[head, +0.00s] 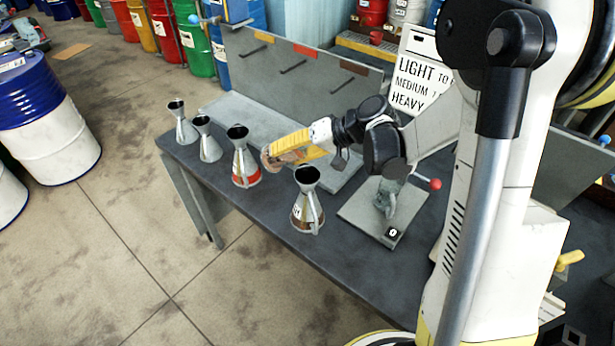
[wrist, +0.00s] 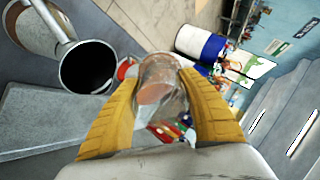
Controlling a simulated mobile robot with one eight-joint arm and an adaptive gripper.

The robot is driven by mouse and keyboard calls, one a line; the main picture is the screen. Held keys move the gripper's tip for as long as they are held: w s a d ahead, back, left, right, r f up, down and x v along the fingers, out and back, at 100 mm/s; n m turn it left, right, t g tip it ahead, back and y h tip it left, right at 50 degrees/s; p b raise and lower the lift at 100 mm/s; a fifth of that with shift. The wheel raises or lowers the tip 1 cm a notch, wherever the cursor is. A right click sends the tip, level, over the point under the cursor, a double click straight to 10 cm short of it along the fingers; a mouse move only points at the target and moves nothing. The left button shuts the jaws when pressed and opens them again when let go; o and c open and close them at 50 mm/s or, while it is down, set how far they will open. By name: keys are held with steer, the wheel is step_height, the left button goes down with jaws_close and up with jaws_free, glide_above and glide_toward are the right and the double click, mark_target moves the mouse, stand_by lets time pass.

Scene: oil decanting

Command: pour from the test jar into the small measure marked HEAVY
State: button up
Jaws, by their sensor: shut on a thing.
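My gripper (head: 279,153) has its yellow fingers shut on the clear glass test jar (wrist: 160,80), which has an orange-brown tint inside. In the head view the jar is mostly hidden by the fingers, and its tilt is hard to tell. The nearest steel measure (head: 308,204) stands upright with a brown band; its lettering is only partly visible, so I cannot confirm HEAVY. Its dark open mouth shows in the wrist view (wrist: 88,68), left of the jar and apart from it. A red-banded measure (head: 243,165) stands just left of my gripper.
Two smaller measures (head: 181,124) (head: 207,143) stand at the table's far left. The table's front edge is clear.

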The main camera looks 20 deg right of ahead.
steer(key=shift+f+y+b, duration=0.25)
steer(key=shift+y+b, duration=0.05)
steer(key=shift+b, duration=0.15)
steer(key=shift+f+t+y+b, duration=0.25)
steer(key=shift+t+y+b, duration=0.15)
steer(key=shift+b, duration=0.4)
steer(key=shift+r+t+y+b, duration=0.5)
steer(key=shift+y+b, duration=0.1)
steer(key=shift+y, duration=0.1)
stand_by(1.0)
steer(key=shift+s+d+r+t+y+b, duration=0.15)
steer(key=shift+y+b, duration=0.25)
steer(key=shift+b, duration=0.4)
steer(key=shift+d+r+t+y+b, duration=0.15)
steer(key=shift+t+y+b, duration=0.2)
steer(key=shift+b, duration=0.45)
stand_by(0.6)
steer(key=shift+s+f+t+y+b, duration=0.1)
steer(key=shift+f+t+y+b, duration=0.5)
steer(key=shift+b, duration=1.6)
steer(key=shift+s+d+r+y+b, duration=0.1)
steer(key=shift+d+r+y+b, duration=0.05)
steer(key=shift+r+y+b, duration=0.7)
